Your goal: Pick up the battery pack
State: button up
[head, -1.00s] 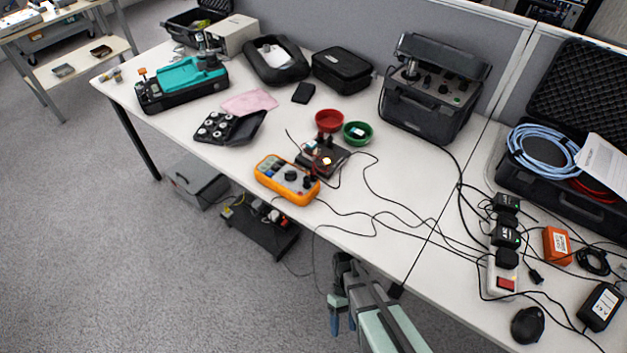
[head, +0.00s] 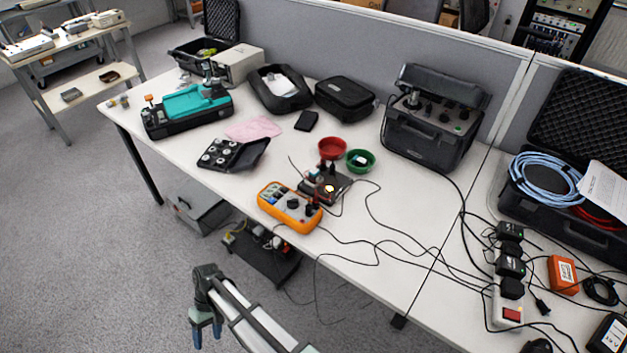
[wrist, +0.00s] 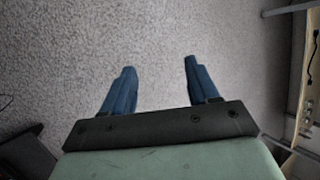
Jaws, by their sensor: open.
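No object is clearly marked as the battery pack. An orange box with a white label (head: 563,275) lies on the right of the table, and a small flat black block (head: 306,120) lies near the middle; I cannot tell whether either is the pack. My gripper (head: 207,335) is low in front of the table, over the floor and apart from every object. In the wrist view its two blue fingers (wrist: 159,68) are spread and empty, with carpet behind them.
On the white table (head: 410,240) are an orange multimeter (head: 290,207), a wired black board (head: 325,188), red (head: 332,149) and green (head: 361,161) bowls and a teal device (head: 198,101). Cables cross the right side. A grey box (head: 202,205) stands beneath.

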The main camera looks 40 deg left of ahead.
jog(key=s+a+r+n+y, duration=0.1)
jog(key=s+a+r, duration=0.4)
jog(key=s+a, duration=0.3)
jog(key=s+a+r+n, duration=0.1)
jog(key=s+a+r, duration=0.5)
jog(key=s, duration=0.4)
jog(key=w+a+r+y, duration=0.1)
jog(key=w+r, duration=0.2)
jog(key=w, duration=0.4)
jog(key=w+a+r+t, duration=0.15)
jog(key=w+r, duration=0.25)
jog(key=w, duration=0.4)
jog(key=w+a+r+y, duration=0.1)
jog(key=w+a+r, duration=0.15)
jog(key=w, duration=0.45)
notch_tip(320, 180, up, 23)
jog(key=m+t, duration=0.1)
jog(key=t, duration=0.4)
send_over(314, 170)
notch_tip(314, 170, down, 13)
jog(key=shift+f, duration=0.2)
